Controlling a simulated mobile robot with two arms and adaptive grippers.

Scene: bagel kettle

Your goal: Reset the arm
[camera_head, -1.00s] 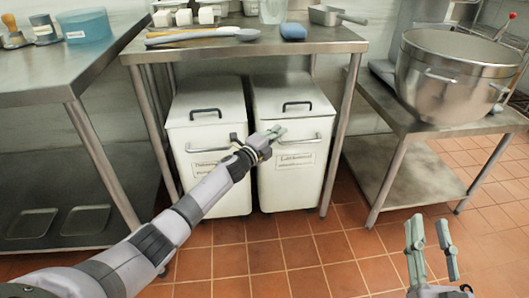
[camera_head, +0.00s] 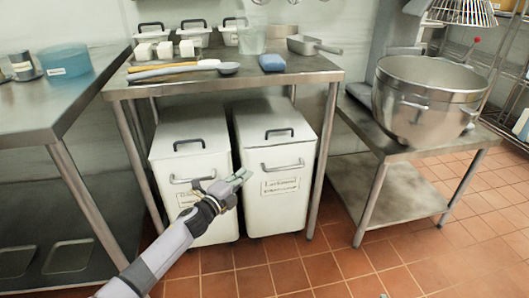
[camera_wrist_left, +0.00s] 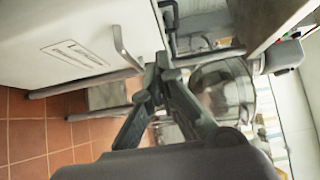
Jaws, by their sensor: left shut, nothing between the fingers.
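My left arm comes in from the bottom left in the head view. Its gripper (camera_head: 240,177) is shut and empty, in front of the two white bins. In the left wrist view the fingers (camera_wrist_left: 161,62) meet at their tips with nothing between them. The left bin (camera_head: 190,150) and the right bin (camera_head: 275,150) stand side by side under the table, lids down. A white bin with its label and handle (camera_wrist_left: 124,48) fills the upper left of the wrist view. Only what looks like a small tip of my right gripper shows at the bottom edge of the head view.
A large steel bowl (camera_head: 425,100) stands on a lower table at right. Another steel counter (camera_head: 60,95) is at left. The tiled floor in front is clear.

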